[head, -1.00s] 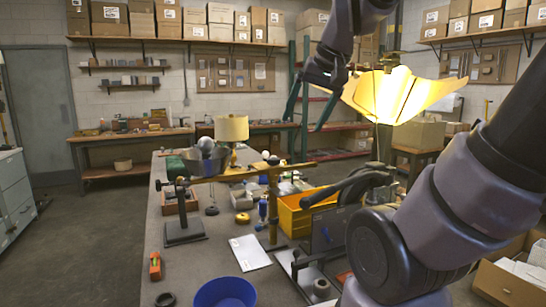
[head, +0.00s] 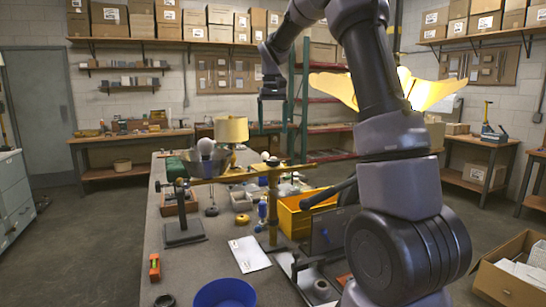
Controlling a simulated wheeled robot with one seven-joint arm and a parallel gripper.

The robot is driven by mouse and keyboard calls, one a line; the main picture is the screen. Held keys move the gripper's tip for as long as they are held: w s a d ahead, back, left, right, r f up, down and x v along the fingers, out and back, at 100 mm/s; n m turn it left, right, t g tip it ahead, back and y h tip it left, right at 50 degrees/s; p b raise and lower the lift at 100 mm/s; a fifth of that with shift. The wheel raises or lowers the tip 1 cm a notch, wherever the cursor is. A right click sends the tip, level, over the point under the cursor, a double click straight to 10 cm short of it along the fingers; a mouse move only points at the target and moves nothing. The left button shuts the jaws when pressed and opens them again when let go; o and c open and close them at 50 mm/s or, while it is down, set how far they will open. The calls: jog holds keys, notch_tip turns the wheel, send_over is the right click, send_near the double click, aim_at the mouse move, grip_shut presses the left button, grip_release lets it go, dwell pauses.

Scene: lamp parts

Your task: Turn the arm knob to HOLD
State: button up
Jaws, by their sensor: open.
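A brass lamp arm (head: 228,178) lies roughly level above the bench, between a black stand (head: 183,228) on the left and a brass post (head: 272,208) on the right. A small dark knob-like part (head: 180,187) sits at the left end of the arm by the stand. I cannot tell for sure that it is the arm knob, and no HOLD mark can be read. My gripper (head: 272,100) is open and empty, high above the far part of the bench, apart from the arm.
A yellow bin (head: 293,217), a blue bowl (head: 224,293), a white sheet (head: 250,254) and an orange level (head: 154,267) are on the bench (head: 205,268). My arm hides part of a glowing yellow shade (head: 430,91).

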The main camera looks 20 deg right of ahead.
aim_at(273, 160)
notch_tip(273, 160, down, 10)
jog(key=shift+f, duration=0.1)
dwell(0.4)
grip_shut()
